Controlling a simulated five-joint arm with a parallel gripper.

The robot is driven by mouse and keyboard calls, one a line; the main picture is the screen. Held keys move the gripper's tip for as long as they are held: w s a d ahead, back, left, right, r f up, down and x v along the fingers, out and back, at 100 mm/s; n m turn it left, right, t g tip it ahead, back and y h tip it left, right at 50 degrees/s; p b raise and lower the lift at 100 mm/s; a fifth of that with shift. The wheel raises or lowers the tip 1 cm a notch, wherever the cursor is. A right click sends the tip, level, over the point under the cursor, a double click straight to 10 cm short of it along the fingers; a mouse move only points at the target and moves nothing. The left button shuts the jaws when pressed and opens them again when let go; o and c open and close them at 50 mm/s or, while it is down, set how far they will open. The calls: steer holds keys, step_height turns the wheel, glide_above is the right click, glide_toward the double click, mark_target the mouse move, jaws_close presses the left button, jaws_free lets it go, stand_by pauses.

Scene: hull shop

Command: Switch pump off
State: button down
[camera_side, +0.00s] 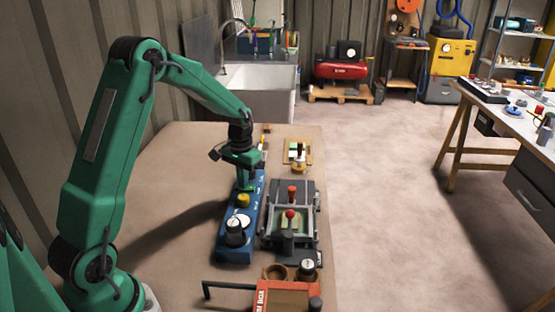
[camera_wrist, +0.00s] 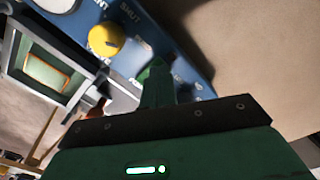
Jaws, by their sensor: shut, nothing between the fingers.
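A long blue control panel (camera_side: 231,250) lies on the bench and carries a yellow knob (camera_side: 243,200) and a white dial with a black knob (camera_side: 235,233). In the wrist view the blue panel (camera_wrist: 185,45) shows white lettering, including "SHUT" beside the yellow knob (camera_wrist: 105,39). My gripper (camera_side: 246,186) is shut and empty, pointing down at the panel's far end beyond the yellow knob. Its fingertips (camera_wrist: 156,68) are at or just above the panel surface; I cannot tell whether they touch. A pump switch is not clearly visible; the fingers hide part of the panel there.
A grey framed fixture with red-topped handles (camera_side: 290,214) stands close to the panel's right. An orange-red box (camera_side: 285,297) and round cups (camera_side: 276,272) are at the near edge. A small wooden board (camera_side: 298,150) lies beyond. The bench left of the panel (camera_side: 180,190) is clear.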

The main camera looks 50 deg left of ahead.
steer(key=shift+r, duration=3.4)
steer(key=shift+r, duration=0.1)
steer(key=s+d+r+m+t, duration=0.1)
steer(key=s+d+r+t, duration=0.2)
steer(key=s+d+r, duration=0.7)
steer(key=s+d+r+m+t, duration=0.2)
steer(key=s+d, duration=0.5)
steer(key=s, duration=0.4)
steer(key=shift+s+t, duration=0.3)
